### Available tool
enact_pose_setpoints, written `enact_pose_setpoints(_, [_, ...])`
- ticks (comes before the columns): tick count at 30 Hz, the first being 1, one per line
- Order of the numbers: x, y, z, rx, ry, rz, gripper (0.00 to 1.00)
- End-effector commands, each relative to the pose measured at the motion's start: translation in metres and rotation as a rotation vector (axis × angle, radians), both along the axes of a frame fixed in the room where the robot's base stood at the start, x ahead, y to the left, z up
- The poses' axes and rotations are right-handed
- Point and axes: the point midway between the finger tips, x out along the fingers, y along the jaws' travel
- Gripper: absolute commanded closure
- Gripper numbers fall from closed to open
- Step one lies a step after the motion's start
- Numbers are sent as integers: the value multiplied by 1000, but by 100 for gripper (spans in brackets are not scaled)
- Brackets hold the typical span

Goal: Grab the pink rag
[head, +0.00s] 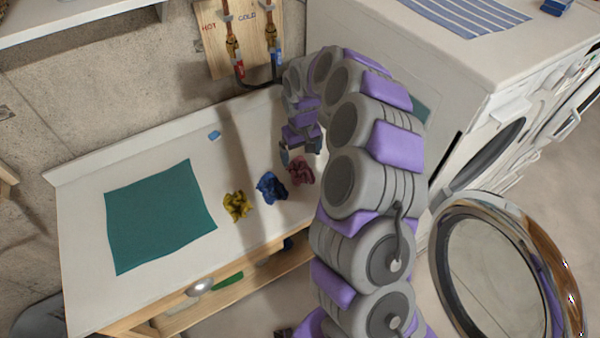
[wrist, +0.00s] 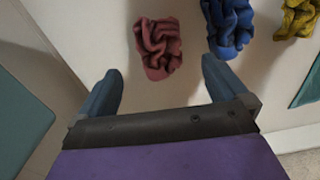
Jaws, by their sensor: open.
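The pink rag (head: 301,170) lies crumpled on the white countertop, at the right end of a row of rags in the head view. In the wrist view the pink rag (wrist: 158,48) is ahead of my gripper (wrist: 160,80), roughly in line with the gap between the fingers. My gripper (head: 297,153) is open and empty, above the counter close to the rag. The fingers look apart from the rag. In the head view my arm stands close by the rag's right side.
A blue rag (head: 271,187) and a yellow rag (head: 237,205) lie left of the pink one. A teal mat (head: 160,215) covers the counter's left part. A white washing machine (head: 465,120) stands at right. Pipes on a wooden board (head: 240,40) are behind.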

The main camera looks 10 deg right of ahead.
Motion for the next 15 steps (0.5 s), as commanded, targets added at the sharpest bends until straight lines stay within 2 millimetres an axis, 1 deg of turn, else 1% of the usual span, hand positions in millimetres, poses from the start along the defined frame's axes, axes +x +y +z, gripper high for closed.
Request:
enact_pose_setpoints(1, [-1, 0, -11, 0, 3, 1, 0])
enact_pose_setpoints(3, [-1, 1, -22, 2, 1, -1, 0])
enact_pose_setpoints(6, [0, 0, -33, 0, -1, -1, 0])
enact_pose_setpoints(13, [-1, 0, -42, 0, -1, -1, 0])
enact_pose_setpoints(15, [-2, 0, -49, 1, 0, -1, 0])
